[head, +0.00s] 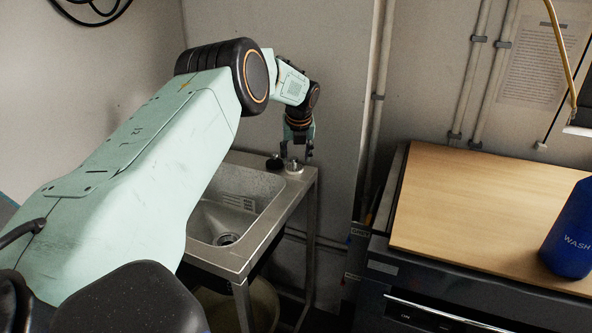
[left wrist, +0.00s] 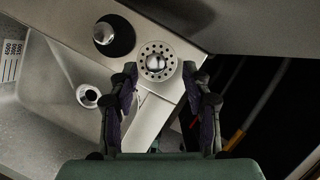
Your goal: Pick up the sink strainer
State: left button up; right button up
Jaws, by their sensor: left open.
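The sink strainer (left wrist: 157,62) is a round metal disc with small holes and a shiny knob in its centre. It lies on the sink's metal rim near the back right corner, and in the head view it is a small pale shape (head: 294,166). My left gripper (head: 298,150) points down just above it. In the left wrist view my left gripper (left wrist: 166,82) is open, with one finger on either side, and the strainer shows beyond the fingertips. Whether they touch it I cannot tell. My right gripper is out of view.
A dark round item with a shiny top (left wrist: 113,35) sits close left of the strainer. The sink basin (head: 215,211) with its drain (head: 227,238) lies below. A wooden board (head: 470,215) with a blue bottle (head: 572,232) is on the cabinet at right, beyond a gap.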

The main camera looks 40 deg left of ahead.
aim_at(294, 164)
pick_arm(q)
jog(key=shift+a+f+b, duration=0.15)
jog(key=shift+a+f, duration=0.2)
jog(key=shift+f, duration=0.2)
jog(key=shift+a+f+b, duration=0.15)
jog(key=shift+a+f, duration=0.15)
jog(key=shift+f, duration=0.25)
jog(key=shift+w+d, duration=0.2)
jog(key=shift+w, duration=0.1)
jog(key=shift+s+a, duration=0.15)
jog(key=shift+s, duration=0.05)
jog(key=c, duration=0.4)
jog(key=shift+w, duration=0.1)
jog(key=c, duration=0.4)
grip_shut()
